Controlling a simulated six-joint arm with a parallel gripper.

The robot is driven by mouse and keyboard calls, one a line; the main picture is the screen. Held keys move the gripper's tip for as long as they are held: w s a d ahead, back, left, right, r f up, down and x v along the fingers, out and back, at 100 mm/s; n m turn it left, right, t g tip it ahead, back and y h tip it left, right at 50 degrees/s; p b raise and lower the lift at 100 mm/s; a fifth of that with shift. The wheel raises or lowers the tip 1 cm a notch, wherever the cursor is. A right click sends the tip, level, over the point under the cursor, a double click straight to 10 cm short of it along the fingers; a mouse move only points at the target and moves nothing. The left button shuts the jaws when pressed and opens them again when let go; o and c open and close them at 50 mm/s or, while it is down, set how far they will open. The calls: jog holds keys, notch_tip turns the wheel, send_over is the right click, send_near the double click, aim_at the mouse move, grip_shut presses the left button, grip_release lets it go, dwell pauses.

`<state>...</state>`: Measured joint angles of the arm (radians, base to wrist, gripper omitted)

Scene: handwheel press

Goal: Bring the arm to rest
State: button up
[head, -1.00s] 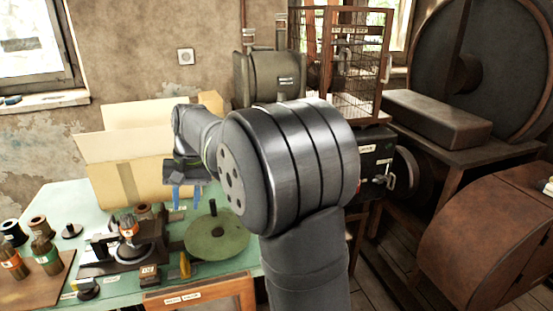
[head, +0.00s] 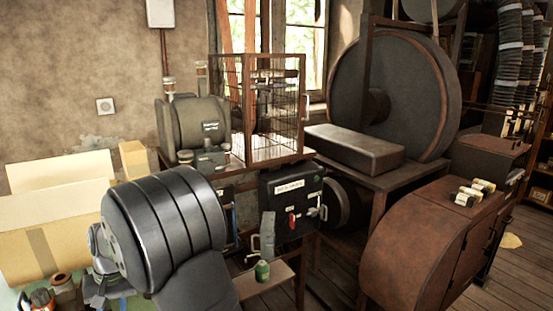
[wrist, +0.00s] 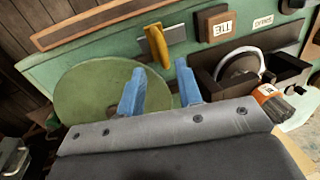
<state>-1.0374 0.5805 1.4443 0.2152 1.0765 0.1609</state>
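My gripper (wrist: 160,92) shows in the wrist view with its two blue fingers apart and nothing between them. It points at the green bench top, over or near the edge of a round green plate (wrist: 85,105); the height above it is hard to tell. In the head view my gripper (head: 110,297) is low at the left, partly cut off by the frame edge, in front of a cardboard box (head: 60,240). My dark arm hides part of the bench there.
In the wrist view, a yellow-handled tool (wrist: 157,45), a number block (wrist: 214,24) and a dark device with a grey ring (wrist: 240,66) lie beyond the fingers. In the head view, a wire cage (head: 272,105), a switch box (head: 290,200) and a rusty housing (head: 405,245) stand to the right.

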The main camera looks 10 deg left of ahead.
jog(key=f, duration=0.3)
jog(key=shift+s+a+f, duration=0.3)
jog(key=shift+a, duration=0.05)
jog(key=shift+s+a, duration=0.1)
jog(key=shift+o, duration=0.2)
jog(key=o, duration=1.4)
jog(key=shift+r, duration=0.1)
jog(key=shift+o, duration=0.2)
jog(key=shift+r+n, duration=0.35)
jog(key=shift+n, duration=0.05)
jog(key=r+n, duration=0.6)
jog(key=n, duration=0.1)
jog(key=shift+w+a+n+t, duration=0.15)
jog(key=shift+w+n+t, duration=0.05)
jog(key=shift+n+t, duration=0.1)
notch_tip(320, 180, up, 8)
jog(key=d+n+h, duration=0.1)
jog(key=n, duration=0.8)
jog(key=shift+n+t, duration=0.3)
jog(key=f, duration=1)
jog(key=shift+s+a+f, duration=0.1)
jog(key=shift+s+a, duration=0.05)
jog(key=shift+s, duration=0.2)
